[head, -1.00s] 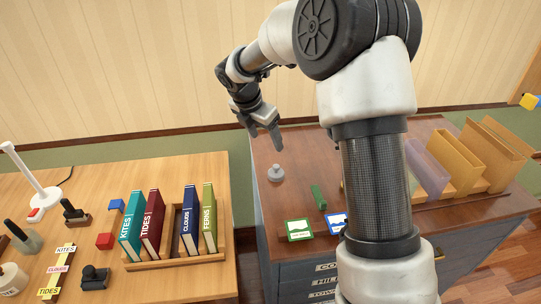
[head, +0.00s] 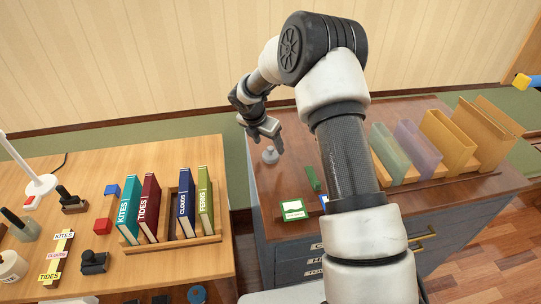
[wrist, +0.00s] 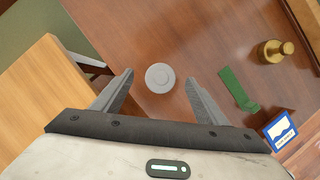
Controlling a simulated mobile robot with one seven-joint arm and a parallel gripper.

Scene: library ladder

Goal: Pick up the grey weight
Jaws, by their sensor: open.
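The grey weight (head: 270,155) is a small round disc with a knob on top. It stands upright on the dark wooden cabinet top (head: 300,215), near its left side. In the wrist view the weight (wrist: 160,77) lies between and a little beyond my two fingertips. My gripper (head: 266,143) is open and empty, pointing down just above the weight in the head view. The fingers also show in the wrist view (wrist: 160,80), one on each side of the weight, with gaps on both sides. I cannot tell the exact height between them.
A green-framed card (head: 292,210) lies near the cabinet's front. Upright folders (head: 440,150) fill the right side. A wooden table (head: 120,265) with books is at left.

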